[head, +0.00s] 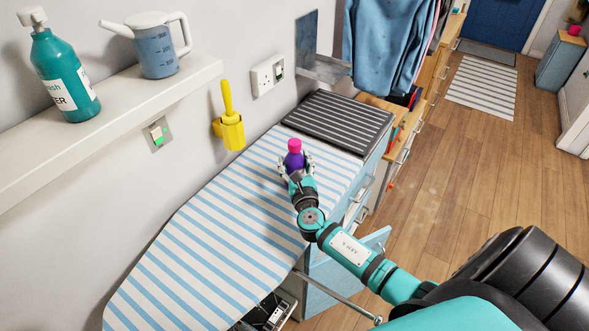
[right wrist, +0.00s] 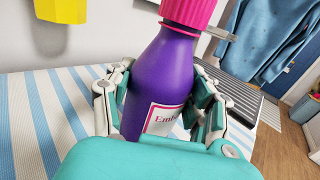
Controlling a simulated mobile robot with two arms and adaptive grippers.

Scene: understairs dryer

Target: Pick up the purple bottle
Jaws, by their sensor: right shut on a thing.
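The purple bottle (head: 294,161) with a pink cap is at the far end of the striped ironing board (head: 200,257). In the right wrist view the bottle (right wrist: 166,75) stands nearly upright between the fingers, with part of a white label showing. My right gripper (head: 296,168) is shut on the bottle, with a finger on each side of it. The bottle's base is hidden, so I cannot tell whether it touches the board. My left gripper is not in view.
A dark striped mat (head: 340,122) lies just beyond the bottle. A yellow holder (head: 230,130) hangs on the wall. A shelf (head: 130,110) at left carries a teal bottle (head: 62,75) and a jug (head: 157,50). Blue clothes (head: 385,45) hang behind. The near board is clear.

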